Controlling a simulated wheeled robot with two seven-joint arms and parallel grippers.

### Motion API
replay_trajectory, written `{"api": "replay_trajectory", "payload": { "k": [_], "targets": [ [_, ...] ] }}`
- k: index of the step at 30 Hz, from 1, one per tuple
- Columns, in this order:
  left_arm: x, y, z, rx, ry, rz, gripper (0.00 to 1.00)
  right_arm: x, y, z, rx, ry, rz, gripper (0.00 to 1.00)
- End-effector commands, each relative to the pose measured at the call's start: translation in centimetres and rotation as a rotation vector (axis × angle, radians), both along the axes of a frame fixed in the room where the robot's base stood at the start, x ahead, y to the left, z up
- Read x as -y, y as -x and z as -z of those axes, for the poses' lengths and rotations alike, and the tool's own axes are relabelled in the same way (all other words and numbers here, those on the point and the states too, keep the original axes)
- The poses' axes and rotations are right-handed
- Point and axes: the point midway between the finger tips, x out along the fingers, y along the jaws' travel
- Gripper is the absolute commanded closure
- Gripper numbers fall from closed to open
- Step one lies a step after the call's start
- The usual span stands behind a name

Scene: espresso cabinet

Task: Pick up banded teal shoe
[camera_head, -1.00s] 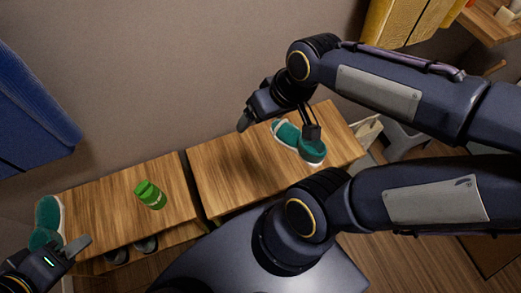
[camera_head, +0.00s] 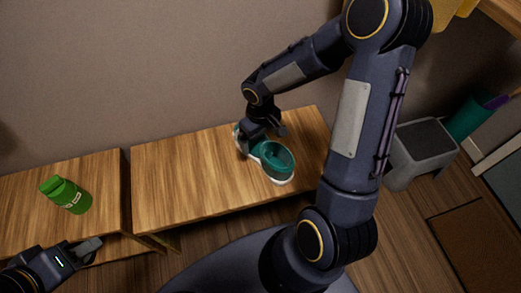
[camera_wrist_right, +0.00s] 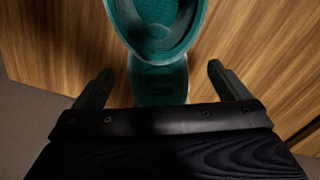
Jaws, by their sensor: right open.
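A teal shoe (camera_head: 279,161) with a pale sole lies on the right-hand wooden bench in the head view. It also shows in the right wrist view (camera_wrist_right: 158,82), its opening at the top of the picture and its narrower part between the fingers. A band on it cannot be made out clearly. My right gripper (camera_head: 264,136) is at the shoe's far end, open. In the right wrist view its two fingers (camera_wrist_right: 160,84) stand on either side of the shoe, with visible gaps. My left gripper (camera_head: 91,250) is at the lower left, away from the shoe; its jaw opening is unclear.
The right-hand bench top (camera_head: 180,175) is clear left of the shoe. A green bottle (camera_head: 68,195) is on the left-hand bench (camera_head: 25,205), across a narrow gap. A grey stool (camera_head: 420,145) and a teal rolled item (camera_head: 473,118) are at the right. A wall rises behind.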

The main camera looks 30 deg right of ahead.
Motion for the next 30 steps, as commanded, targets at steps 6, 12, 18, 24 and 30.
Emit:
{"api": "replay_trajectory", "payload": {
  "k": [6,12,18,24,30],
  "targets": [
    [0.0,0.0,1.9,0.0,0.0,0.0,0.64,0.3,-0.1,3.7,-0.003,0.0,0.0,0.05],
    [0.0,0.0,2.0,-0.001,0.0,0.0,0.64,0.3,-0.1,4.4,0.0,-0.001,0.001,0.05],
    [0.0,0.0,2.0,0.0,0.0,0.0,0.64,0.3,-0.1,4.3,0.0,-0.001,0.001,0.17],
    [0.0,0.0,2.0,0.0,0.0,0.0,0.64,0.3,-0.1,4.3,0.0,-0.001,0.001,0.43],
    [0.0,0.0,1.9,0.0,0.0,0.0,0.64,0.3,-0.1,4.2,0.001,0.0,0.001,0.62]
  ]
}}
